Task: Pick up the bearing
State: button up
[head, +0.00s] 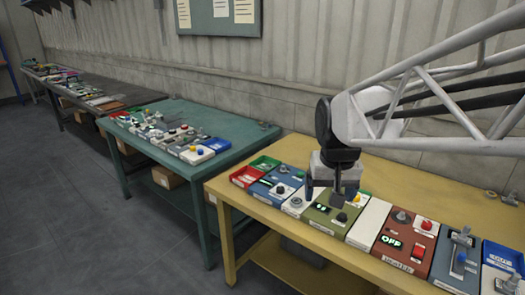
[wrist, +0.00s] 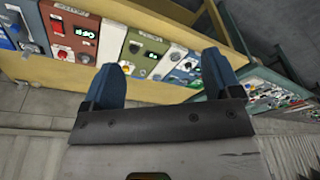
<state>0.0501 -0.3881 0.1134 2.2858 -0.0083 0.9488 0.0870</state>
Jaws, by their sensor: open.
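I cannot pick out the bearing for certain. In the head view, a small grey ring-like part (head: 490,194) lies at the back right of the yellow table (head: 440,180), and another small metal part (head: 511,199) lies beside it. Either could be a bearing; they are too small to tell. My gripper (head: 325,193) hangs over the row of modules on that table, well left of these parts. In the wrist view its two blue fingers (wrist: 167,60) stand wide apart with nothing between them.
Modules line the yellow table's front: an olive one (head: 322,221) below my gripper, a red-brown heater one (head: 393,252) to the right, a red bin (head: 245,177) at the left end. A teal table (head: 225,129) stands beyond. The yellow table's back strip is mostly clear.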

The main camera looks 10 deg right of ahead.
jog(key=w+d+f+m, duration=0.1)
jog(key=w+d+f, duration=0.1)
jog(key=w, duration=0.7)
jog(key=w+d+f+g, duration=0.1)
jog(key=w+d, duration=0.2)
jog(key=w, duration=0.7)
jog(key=w+d+f+m, duration=0.1)
jog(key=w+d+f, duration=0.1)
jog(key=w, duration=0.7)
jog(key=w+d+f+m, duration=0.1)
jog(key=w+d+f, duration=0.2)
jog(key=w+f, duration=0.3)
jog(key=w+d+f, duration=0.4)
jog(key=w+f, duration=0.2)
jog(key=w, duration=0.3)
jog(key=w+d+f+m+g, duration=0.1)
jog(key=w+d+f, duration=0.2)
jog(key=w+f, duration=0.4)
jog(key=shift+w+d+m, duration=0.2)
jog(key=shift+w+m, duration=0.1)
jog(key=shift+w, duration=0.25)
jog(key=shift+f, duration=1.25)
jog(key=shift+w+f, duration=0.2)
jog(key=shift+f, duration=2.4)
